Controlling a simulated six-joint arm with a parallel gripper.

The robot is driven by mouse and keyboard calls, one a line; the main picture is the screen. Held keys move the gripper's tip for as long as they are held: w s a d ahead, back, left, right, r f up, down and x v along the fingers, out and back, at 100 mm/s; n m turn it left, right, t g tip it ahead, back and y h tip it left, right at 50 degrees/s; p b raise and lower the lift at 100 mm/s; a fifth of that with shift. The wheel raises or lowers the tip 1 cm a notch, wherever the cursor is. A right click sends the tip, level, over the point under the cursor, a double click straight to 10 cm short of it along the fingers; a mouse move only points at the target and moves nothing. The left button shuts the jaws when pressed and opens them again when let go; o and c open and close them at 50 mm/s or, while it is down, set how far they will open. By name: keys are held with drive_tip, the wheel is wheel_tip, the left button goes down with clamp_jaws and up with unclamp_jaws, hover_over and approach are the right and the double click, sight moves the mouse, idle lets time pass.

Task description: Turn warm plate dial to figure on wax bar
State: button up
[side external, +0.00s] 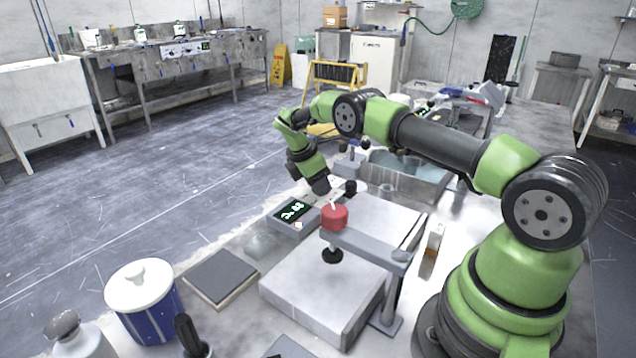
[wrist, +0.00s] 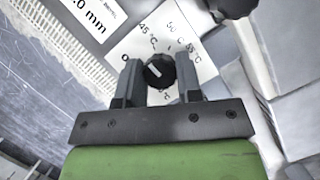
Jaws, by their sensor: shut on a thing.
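The warm plate dial (wrist: 158,70) is a small round black knob with a white pointer mark, in the wrist view. It sits on a white scale panel (wrist: 199,62) printed with 45 °C, 50 °C and 55 °C; other figures are partly covered by my fingers and the knob. My gripper (wrist: 159,76) is shut on the dial, one finger on each side. The pointer mark lies on the left part of the knob; its exact reading I cannot tell. I cannot pick out a wax bar with a readable figure.

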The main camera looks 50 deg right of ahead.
drive_tip(key=shift+a+m+g, duration=0.1)
drive_tip(key=shift+m+g, duration=0.3)
drive_tip(key=shift+m, duration=0.6)
drive_tip(key=o, duration=0.9)
drive_tip(key=shift+o, duration=0.2)
wheel_tip(320, 180, up, 10)
